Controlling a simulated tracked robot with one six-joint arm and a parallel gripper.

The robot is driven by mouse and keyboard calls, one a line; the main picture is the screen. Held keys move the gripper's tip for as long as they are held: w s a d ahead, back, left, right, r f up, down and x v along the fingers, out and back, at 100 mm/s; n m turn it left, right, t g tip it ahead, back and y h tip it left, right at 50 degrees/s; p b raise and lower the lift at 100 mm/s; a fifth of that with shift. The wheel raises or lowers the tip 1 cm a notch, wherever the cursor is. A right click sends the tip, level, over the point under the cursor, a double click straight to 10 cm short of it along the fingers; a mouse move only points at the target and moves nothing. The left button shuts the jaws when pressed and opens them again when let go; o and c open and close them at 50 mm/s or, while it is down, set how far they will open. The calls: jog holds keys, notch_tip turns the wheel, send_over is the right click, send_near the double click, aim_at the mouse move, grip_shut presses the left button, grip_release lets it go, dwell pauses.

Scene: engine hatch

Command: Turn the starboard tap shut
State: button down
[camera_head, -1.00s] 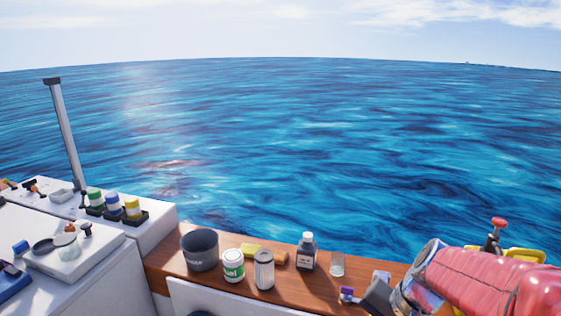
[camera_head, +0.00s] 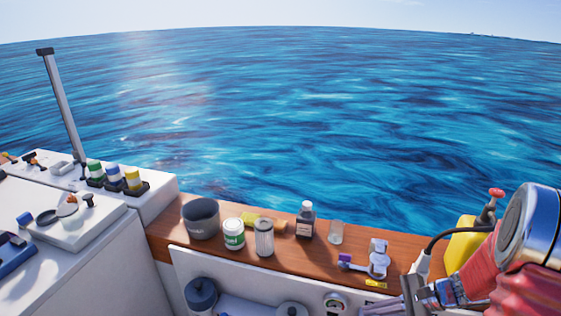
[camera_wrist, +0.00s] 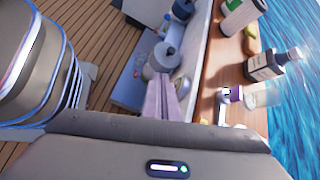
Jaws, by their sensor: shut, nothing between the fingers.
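No tap in view is clearly labelled starboard. A white fitting (camera_head: 378,260) with a purple end (camera_head: 345,259) stands on the wooden ledge; the purple end also shows in the wrist view (camera_wrist: 232,94), right of my fingers. A red-handled valve (camera_head: 496,193) tops a yellow container (camera_head: 462,243) at the far right, partly behind my arm. My gripper (camera_head: 375,309) is at the bottom edge of the head view, in front of and below the ledge. In the wrist view its fingers (camera_wrist: 163,97) are together and empty, pointing toward the open compartment below the ledge.
The wooden ledge (camera_head: 275,258) bears a grey pot (camera_head: 201,219), a green-labelled can (camera_head: 234,234), a ribbed jar (camera_head: 264,238), a dark bottle (camera_head: 306,222) and a clear glass (camera_head: 336,232). Below are a dark lidded canister (camera_head: 201,295) and a gauge (camera_head: 335,302). Sea lies beyond.

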jog(key=s+d+f+m+t+h, duration=0.1)
jog(key=d+f+m+t, duration=0.45)
jog(key=f, duration=0.75)
jog(key=d+f+m+t, duration=0.2)
jog(key=d+f+m, duration=0.65)
jog(key=f, duration=0.35)
jog(key=s+d+f+m+t+h, duration=0.1)
jog(key=s+f+m+h, duration=0.3)
jog(key=f, duration=0.6)
jog(key=s+d+f+m+t+h, duration=0.1)
jog(key=s+f+m+h, duration=0.3)
jog(key=f, duration=0.7)
jog(key=s+d+m, duration=0.1)
jog(key=s+m, duration=0.1)
jog(key=m, duration=0.1)
jog(key=shift+d+m, duration=0.35)
jog(key=shift+m, duration=0.05)
jog(key=shift+r, duration=0.1)
jog(key=w+d, duration=0.2)
jog(key=w, duration=0.4)
jog(key=shift+w, duration=0.3)
jog(key=shift+s+d+f, duration=0.2)
jog(key=shift+d+f, duration=0.1)
jog(key=shift+d, duration=0.35)
jog(key=shift+s+d+f, duration=0.15)
jog(key=shift+d+f, duration=0.35)
jog(key=shift+d, duration=0.05)
